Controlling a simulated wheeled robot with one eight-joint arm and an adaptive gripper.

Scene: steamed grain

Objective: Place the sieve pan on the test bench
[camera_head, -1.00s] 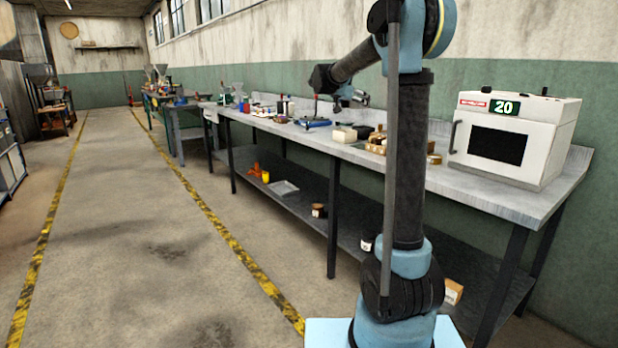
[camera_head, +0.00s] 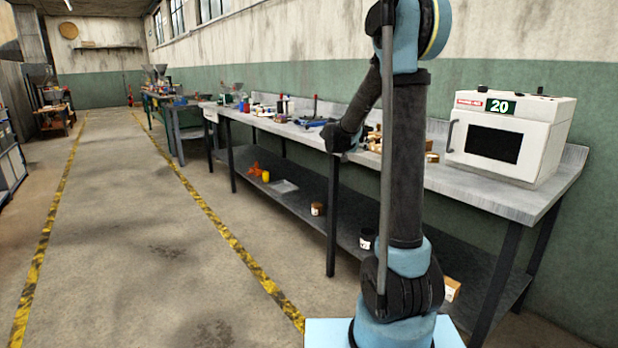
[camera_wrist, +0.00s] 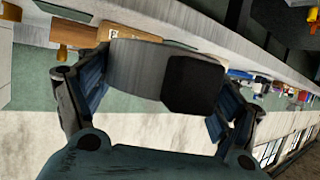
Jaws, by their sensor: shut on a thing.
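My gripper (camera_wrist: 167,77) is shut on a grey, curved, metal-looking piece (camera_wrist: 137,66) with a dark square part (camera_wrist: 193,83) on its right, seen in the wrist view. It looks like the sieve pan, but its full shape is hidden. One finger is at its left side and the other at its right. In the head view, the gripper and the held piece are hidden behind my arm. The long grey test bench (camera_head: 490,193) runs along the right wall, and its top also shows tilted in the wrist view (camera_wrist: 215,42).
A white oven (camera_head: 508,145) reading 20 stands on the near end of the bench. Wooden items and several tools crowd the middle and far top. A strip before the oven is bare. The left aisle is clear.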

